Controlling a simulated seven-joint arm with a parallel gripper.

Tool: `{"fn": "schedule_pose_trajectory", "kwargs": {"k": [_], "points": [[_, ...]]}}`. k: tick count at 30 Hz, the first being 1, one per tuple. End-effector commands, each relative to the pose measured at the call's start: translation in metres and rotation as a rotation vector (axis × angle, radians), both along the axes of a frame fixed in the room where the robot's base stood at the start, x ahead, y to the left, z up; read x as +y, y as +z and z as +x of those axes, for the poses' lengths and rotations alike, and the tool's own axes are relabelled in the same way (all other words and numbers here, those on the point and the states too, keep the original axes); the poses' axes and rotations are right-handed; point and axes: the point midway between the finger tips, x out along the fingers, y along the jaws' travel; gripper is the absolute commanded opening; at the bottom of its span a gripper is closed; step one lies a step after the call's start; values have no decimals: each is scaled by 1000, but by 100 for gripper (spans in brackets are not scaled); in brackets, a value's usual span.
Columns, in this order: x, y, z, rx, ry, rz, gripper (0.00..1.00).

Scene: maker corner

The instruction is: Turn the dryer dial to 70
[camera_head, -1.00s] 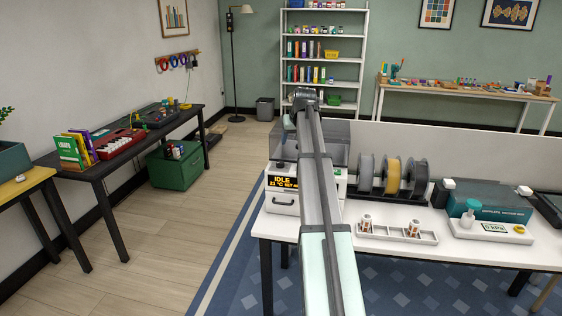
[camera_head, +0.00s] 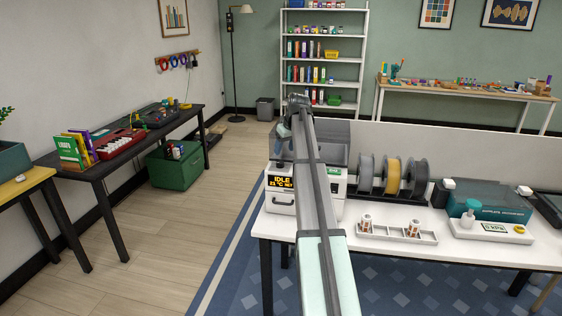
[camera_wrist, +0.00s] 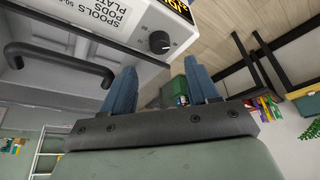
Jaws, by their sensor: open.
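The dryer (camera_head: 335,187) is a white box with a smoky lid at the left end of the white table. Its lit orange display (camera_head: 281,183) reads IDLE with a temperature around 21 °C; the rest is too small to read. In the wrist view the black round dial (camera_wrist: 159,42) with a white pointer mark sits on the white front panel, below a partly cut-off display (camera_wrist: 182,9). My gripper (camera_wrist: 161,86) is open and empty. Its blue fingers are apart, with the dial ahead of the gap between them, not between the fingertips. My arm hides part of the dryer in the head view.
A black drawer handle (camera_wrist: 60,58) and printed label (camera_wrist: 97,17) are beside the dial. Right of the dryer stand filament spools (camera_head: 391,176), a white tray (camera_head: 398,234) and a teal machine (camera_head: 487,199). Open floor lies left of the table.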

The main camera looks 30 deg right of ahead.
Motion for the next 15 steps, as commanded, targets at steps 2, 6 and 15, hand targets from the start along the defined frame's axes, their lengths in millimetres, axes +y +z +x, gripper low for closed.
{"fn": "schedule_pose_trajectory", "kwargs": {"k": [2,6,15], "points": [[0,-14,6,2,0,1,59],[0,-36,15,1,-1,1,59],[0,-65,27,1,0,0,59]]}}
